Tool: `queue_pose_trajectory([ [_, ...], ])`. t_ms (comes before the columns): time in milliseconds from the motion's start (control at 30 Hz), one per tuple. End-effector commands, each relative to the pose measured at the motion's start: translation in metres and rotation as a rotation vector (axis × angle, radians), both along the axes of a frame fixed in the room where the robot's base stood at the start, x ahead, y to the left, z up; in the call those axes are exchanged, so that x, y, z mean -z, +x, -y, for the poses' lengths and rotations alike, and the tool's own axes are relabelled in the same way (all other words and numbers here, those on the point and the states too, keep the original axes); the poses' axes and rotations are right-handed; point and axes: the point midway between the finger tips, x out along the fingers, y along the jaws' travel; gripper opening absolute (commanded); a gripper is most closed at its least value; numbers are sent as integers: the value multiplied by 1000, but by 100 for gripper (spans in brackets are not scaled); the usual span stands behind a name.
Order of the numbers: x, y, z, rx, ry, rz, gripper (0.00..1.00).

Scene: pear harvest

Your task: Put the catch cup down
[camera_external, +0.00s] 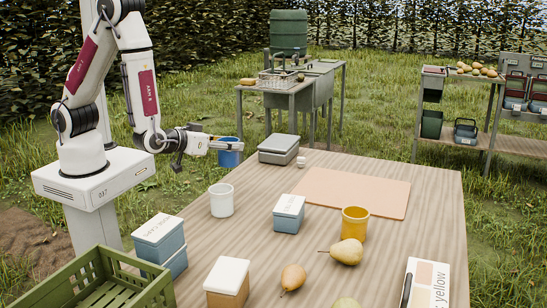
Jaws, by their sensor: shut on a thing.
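My gripper (218,143) is shut on a blue cup (230,157), which looks like the catch cup. The cup is upright and hangs at the far left edge of the wooden table (390,245), left of a grey scale-like box (278,149). It appears to be in the air, with grass behind it; its exact height is hard to tell. The fingers are small and partly hidden at the cup's rim. A white cup (221,201) and a yellow cup (354,224) stand apart on the table.
A pink board (358,192) lies at the back. Lidded boxes (289,213), a green crate (90,283), pears (347,252) and a colour card (428,284) occupy the front and left. Bare wood shows between the white cup and the grey box.

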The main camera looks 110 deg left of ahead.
Motion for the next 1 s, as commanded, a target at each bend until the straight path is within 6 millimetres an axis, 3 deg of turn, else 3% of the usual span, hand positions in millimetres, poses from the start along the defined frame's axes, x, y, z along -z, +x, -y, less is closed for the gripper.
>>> queue_pose_trajectory([
  [267, 1, -4, -7, -18, 0, 0, 27],
  [567, 11, -17, -45, -104, 0, 2, 27],
  [667, 15, -6, -61, -114, 0, 2, 27],
  [1000, 27, 69, -112, -26, 1, 3, 27],
])
